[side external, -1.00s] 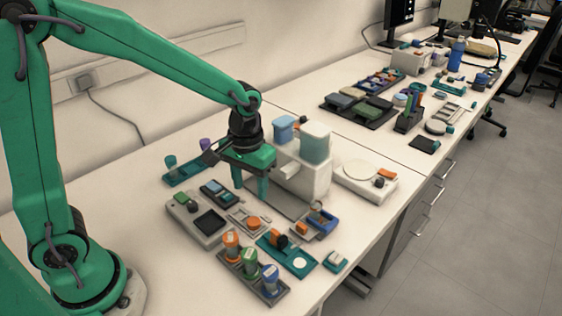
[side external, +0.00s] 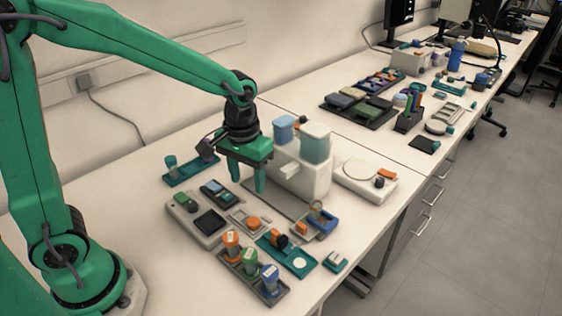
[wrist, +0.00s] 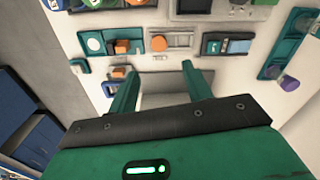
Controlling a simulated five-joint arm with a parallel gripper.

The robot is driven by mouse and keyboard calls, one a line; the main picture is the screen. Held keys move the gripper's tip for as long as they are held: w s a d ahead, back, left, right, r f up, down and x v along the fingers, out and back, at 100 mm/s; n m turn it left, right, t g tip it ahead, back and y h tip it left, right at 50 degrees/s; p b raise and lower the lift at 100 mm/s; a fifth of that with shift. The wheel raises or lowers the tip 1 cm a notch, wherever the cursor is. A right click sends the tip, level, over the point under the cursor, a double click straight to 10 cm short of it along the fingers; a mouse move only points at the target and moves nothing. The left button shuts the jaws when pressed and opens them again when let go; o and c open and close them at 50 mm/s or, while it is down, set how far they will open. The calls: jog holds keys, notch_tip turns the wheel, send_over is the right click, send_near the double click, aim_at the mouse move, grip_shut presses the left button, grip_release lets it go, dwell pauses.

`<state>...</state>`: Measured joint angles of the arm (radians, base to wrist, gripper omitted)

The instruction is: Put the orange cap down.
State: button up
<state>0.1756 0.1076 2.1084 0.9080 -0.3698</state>
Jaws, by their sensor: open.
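A round orange cap (side external: 254,223) sits in a small pale grey tray (side external: 238,215) on the bench. In the wrist view the orange cap (wrist: 158,43) lies at the left end of the same tray (wrist: 180,31), beyond my fingertips. My gripper (side external: 247,186) is open, with nothing between its green fingers. It hangs above the bench in front of the white machine, behind and apart from the cap in the side view. In the wrist view my gripper's (wrist: 160,72) two fingers stand wide apart over a grey plate (wrist: 165,82).
The white machine (side external: 312,183) with blue containers stands close right of my gripper. A rack (side external: 242,276) of orange, green and blue jars is at the front. A teal tray (side external: 303,264) and a grey device (side external: 198,228) flank the cap's tray.

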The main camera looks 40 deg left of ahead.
jog(key=s+a+r+m+t, duration=0.2)
jog(key=s+a+r+t, duration=0.3)
jog(key=s+r, duration=0.5)
jog(key=s+a, duration=0.1)
jog(key=s, duration=0.2)
jog(key=shift+a+r, duration=0.15)
jog(key=shift+r, duration=0.15)
